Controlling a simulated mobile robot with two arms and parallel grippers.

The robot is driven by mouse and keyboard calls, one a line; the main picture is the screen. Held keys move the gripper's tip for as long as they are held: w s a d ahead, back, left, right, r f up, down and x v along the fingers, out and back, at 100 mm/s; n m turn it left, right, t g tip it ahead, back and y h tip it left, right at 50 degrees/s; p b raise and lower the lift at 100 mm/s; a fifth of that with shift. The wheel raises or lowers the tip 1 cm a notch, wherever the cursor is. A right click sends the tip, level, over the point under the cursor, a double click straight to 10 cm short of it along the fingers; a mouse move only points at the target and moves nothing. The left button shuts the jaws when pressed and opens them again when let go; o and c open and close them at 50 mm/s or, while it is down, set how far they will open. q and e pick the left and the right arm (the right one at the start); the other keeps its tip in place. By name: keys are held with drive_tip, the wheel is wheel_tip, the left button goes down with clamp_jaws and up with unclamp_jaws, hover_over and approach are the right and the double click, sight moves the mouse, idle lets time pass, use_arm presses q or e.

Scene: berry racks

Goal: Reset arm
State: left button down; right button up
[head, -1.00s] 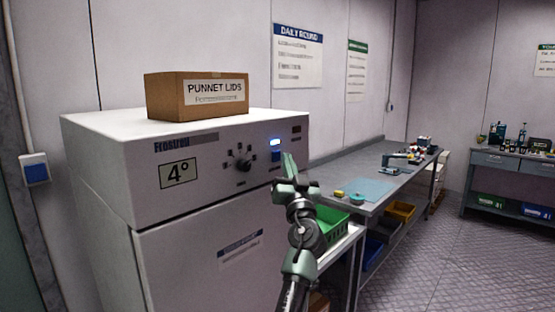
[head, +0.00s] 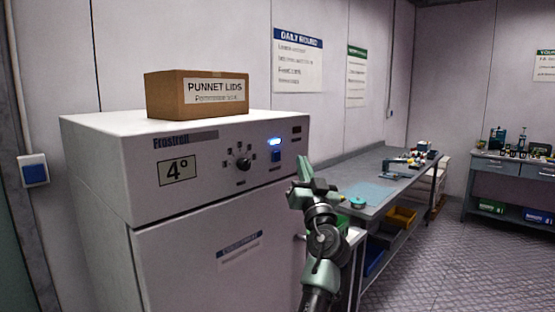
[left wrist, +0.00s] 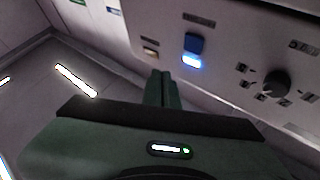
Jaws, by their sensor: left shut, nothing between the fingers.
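My left gripper (head: 306,172) is raised in front of the right edge of the white fridge (head: 190,255), near its control panel. In the left wrist view its fingers (left wrist: 162,88) are together with nothing between them. They point toward the panel with the blue switch (left wrist: 194,45) and the dark knob (left wrist: 275,84). In the head view the blue switch (head: 276,156) is just left of the gripper, under a lit blue lamp (head: 274,142). I cannot tell whether the gripper touches the panel. My right gripper does not show.
A cardboard box marked Punnet Lids (head: 197,95) stands on the fridge. A grey workbench (head: 375,168) with a blue mat (head: 368,194) and small items runs along the wall to the right. A second bench (head: 507,165) stands at the far right. The floor between is clear.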

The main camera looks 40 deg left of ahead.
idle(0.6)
